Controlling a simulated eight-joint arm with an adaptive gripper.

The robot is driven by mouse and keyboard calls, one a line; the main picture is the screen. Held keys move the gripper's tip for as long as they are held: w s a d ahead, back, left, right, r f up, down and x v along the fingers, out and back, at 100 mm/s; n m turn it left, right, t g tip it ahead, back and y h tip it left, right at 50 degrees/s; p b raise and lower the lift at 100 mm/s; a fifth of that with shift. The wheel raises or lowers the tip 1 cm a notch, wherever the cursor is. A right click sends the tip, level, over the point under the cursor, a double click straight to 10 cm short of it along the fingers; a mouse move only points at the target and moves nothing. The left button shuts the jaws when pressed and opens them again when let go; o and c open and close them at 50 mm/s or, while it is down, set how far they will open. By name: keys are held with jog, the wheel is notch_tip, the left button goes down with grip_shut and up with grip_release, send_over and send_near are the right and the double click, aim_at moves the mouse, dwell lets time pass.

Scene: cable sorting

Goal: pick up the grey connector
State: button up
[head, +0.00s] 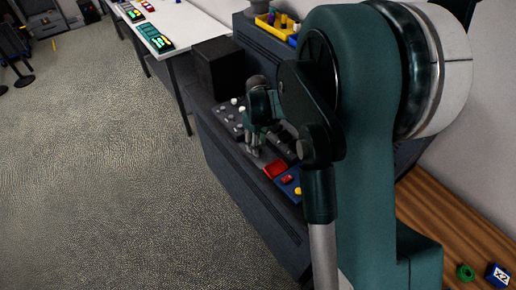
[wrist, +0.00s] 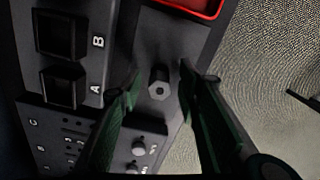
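In the wrist view, a dark grey connector (wrist: 159,84) with a hexagonal end and a small hole stands on the dark panel surface, beside the sockets marked A and B. My gripper (wrist: 161,70) is open, with its two green fingers on either side of the connector. Gaps show between the connector and both fingers, and nothing is held. In the head view, my gripper (head: 254,152) points down over the dark console, and the connector cannot be made out there.
Sockets A (wrist: 60,90) and B (wrist: 60,36) lie left of the connector. A red tray (head: 275,168) and a blue tray (head: 284,188) with small coloured pieces are near my gripper. A black box (head: 217,68) stands behind. The carpeted floor drops away beyond the console's edge.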

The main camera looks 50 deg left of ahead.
jog(key=shift+f, duration=0.6)
jog(key=shift+c, duration=0.7)
jog(key=c, duration=0.8)
